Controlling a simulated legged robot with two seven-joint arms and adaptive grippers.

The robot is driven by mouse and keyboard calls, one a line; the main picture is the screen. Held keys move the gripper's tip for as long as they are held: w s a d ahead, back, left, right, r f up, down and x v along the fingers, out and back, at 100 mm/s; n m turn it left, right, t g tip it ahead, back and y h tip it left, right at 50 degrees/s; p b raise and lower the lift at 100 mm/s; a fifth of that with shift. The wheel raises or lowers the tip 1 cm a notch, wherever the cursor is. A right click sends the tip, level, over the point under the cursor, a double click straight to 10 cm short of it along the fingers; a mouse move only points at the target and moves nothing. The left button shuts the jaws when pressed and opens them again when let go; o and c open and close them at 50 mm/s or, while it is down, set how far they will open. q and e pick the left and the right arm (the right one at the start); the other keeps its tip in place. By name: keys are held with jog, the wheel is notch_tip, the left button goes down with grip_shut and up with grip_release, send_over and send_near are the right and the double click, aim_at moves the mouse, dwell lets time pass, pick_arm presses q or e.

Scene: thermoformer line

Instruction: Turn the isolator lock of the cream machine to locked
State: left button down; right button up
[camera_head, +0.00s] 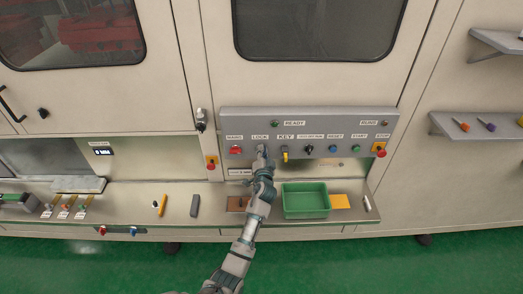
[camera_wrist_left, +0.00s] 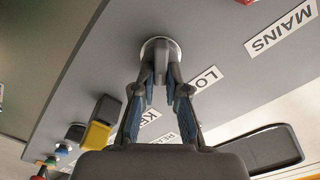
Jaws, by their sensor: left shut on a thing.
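The cream machine (camera_head: 300,85) carries a grey control panel (camera_head: 350,120) with labelled controls. My left gripper (camera_head: 262,153) is at the LOCK position of the panel, below its label. In the left wrist view, my left gripper (camera_wrist_left: 162,90) has its two fingers shut on the grey isolator lock (camera_wrist_left: 162,64), which stands out from a pale round base. The fingers partly cover the lock, and I cannot tell its exact turn position. A LOCK label (camera_wrist_left: 203,80) lies beside it. My right gripper is not in view.
A red mains switch (camera_head: 235,149) sits left of the lock, and a yellow key switch (camera_head: 285,156) sits right. A red emergency stop (camera_head: 379,152) is at the panel's right end. A green bin (camera_head: 306,212) stands on the ledge below, beside my left arm.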

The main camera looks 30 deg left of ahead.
pick_arm(q)
jog(key=shift+d+f+m+p, duration=0.15)
jog(key=shift+f+m+p, duration=0.2)
jog(key=shift+m, duration=1.05)
jog(key=shift+d+f+m+p, duration=0.2)
jog(key=shift+m+p, duration=0.2)
jog(key=shift+m, duration=1)
jog(key=shift+d+f+m+p, duration=0.1)
jog(key=shift+f+m+p, duration=0.25)
jog(key=shift+m, duration=1.05)
jog(key=shift+d, duration=0.1)
jog(key=c, duration=1.2)
grip_release()
jog(key=shift+c, duration=0.2)
jog(key=shift+o, duration=0.2)
jog(key=shift+w+d+r, duration=0.1)
